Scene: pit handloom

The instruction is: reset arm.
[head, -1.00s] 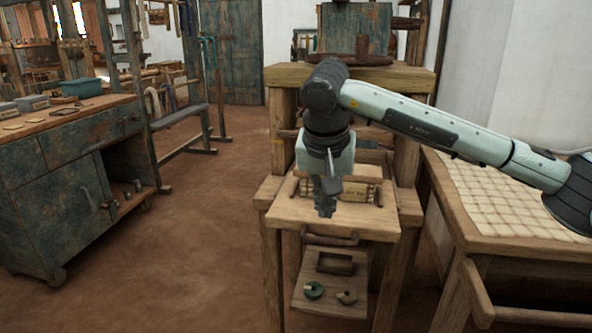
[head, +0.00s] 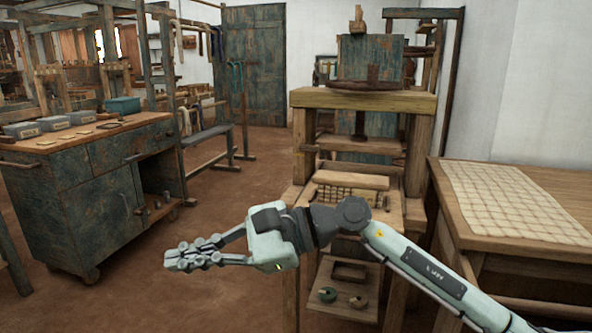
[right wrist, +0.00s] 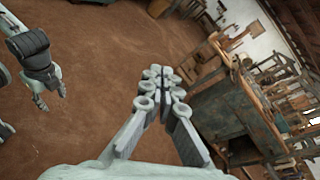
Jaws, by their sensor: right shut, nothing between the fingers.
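My right gripper (head: 180,256) is stretched out to the left across the lower middle of the head view, in front of the wooden press-like stand. It is shut with nothing in it and touches nothing. Its closed fingers (right wrist: 163,82) point up the right wrist view, over brown floor. My left gripper (right wrist: 46,98) shows small at the left edge of the right wrist view, hanging over the floor, too small to tell its opening. It is not in the head view.
The wooden stand (head: 365,101) with its low shelf is behind my right arm. A table with a checked cloth (head: 520,203) stands at right. A blue-green cabinet (head: 100,205) with several boxes stands at left. Brown floor (head: 150,290) is open between.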

